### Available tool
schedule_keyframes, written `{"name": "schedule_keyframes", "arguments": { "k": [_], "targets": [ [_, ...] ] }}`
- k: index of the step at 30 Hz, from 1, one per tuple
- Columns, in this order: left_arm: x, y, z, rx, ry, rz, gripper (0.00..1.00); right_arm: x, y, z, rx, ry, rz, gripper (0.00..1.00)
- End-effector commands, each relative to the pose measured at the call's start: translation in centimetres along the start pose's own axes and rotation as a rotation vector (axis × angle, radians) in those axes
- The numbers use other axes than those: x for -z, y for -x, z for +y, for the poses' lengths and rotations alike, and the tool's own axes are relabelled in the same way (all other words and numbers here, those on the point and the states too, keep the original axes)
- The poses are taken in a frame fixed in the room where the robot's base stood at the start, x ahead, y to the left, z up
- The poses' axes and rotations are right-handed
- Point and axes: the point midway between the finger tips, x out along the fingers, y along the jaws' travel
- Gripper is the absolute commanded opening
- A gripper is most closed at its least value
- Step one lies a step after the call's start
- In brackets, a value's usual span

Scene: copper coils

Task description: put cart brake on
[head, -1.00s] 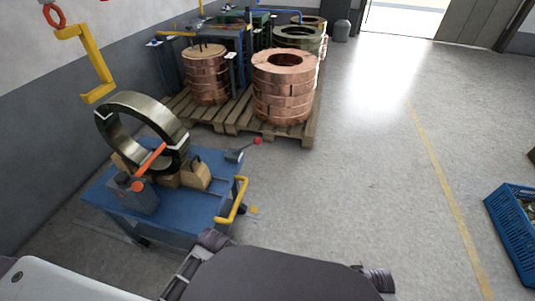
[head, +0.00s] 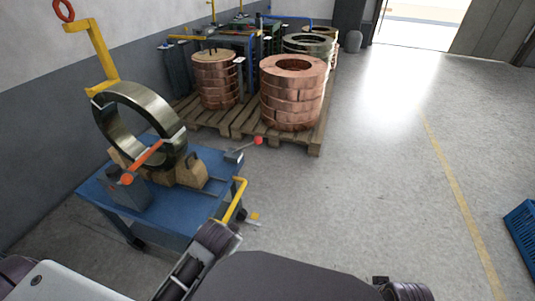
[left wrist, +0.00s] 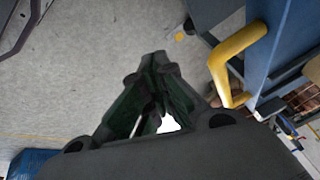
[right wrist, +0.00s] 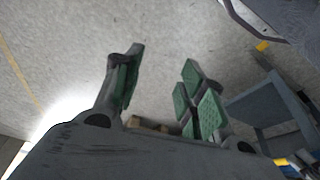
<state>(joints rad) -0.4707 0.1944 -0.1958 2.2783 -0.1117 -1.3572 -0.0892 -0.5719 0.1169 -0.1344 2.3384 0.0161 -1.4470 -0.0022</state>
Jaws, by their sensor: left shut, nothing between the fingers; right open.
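The blue cart (head: 165,212) stands at left in the head view, with a yellow handle (head: 236,199) on its near right end. A small orange-yellow pedal-like piece (head: 254,216) sits low beside the handle, near the floor. A lever with a red knob (head: 258,140) rises at the cart's far right corner. In the left wrist view my left gripper (left wrist: 158,60) is shut and empty, left of the yellow handle (left wrist: 238,52); a small yellow piece (left wrist: 180,37) is beyond its tips. My right gripper (right wrist: 162,60) is open and empty over floor in the right wrist view.
A steel ring (head: 133,120) stands on the cart in wooden blocks, beside an orange-handled device (head: 145,160). Copper coils (head: 292,92) stand on a pallet (head: 316,135) behind. A blue crate (head: 521,228) is at far right. The floor between is clear.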

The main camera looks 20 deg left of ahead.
Motion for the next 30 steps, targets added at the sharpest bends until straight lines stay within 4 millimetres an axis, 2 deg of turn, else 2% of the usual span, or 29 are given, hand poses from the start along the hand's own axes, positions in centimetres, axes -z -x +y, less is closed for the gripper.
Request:
{"name": "schedule_keyframes", "arguments": {
  "k": [15, 30],
  "targets": [
    [9.8, -1.8, -4.0, 0.307, -0.474, 0.246, 0.0, -0.4, -0.9, -2.0, 0.053, 0.009, 0.035, 0.41],
    [19.2, -1.5, -6.4, 0.677, -1.038, 0.436, 0.0, -0.8, -1.9, -4.1, 0.109, 0.013, 0.073, 0.41]
  ]
}}
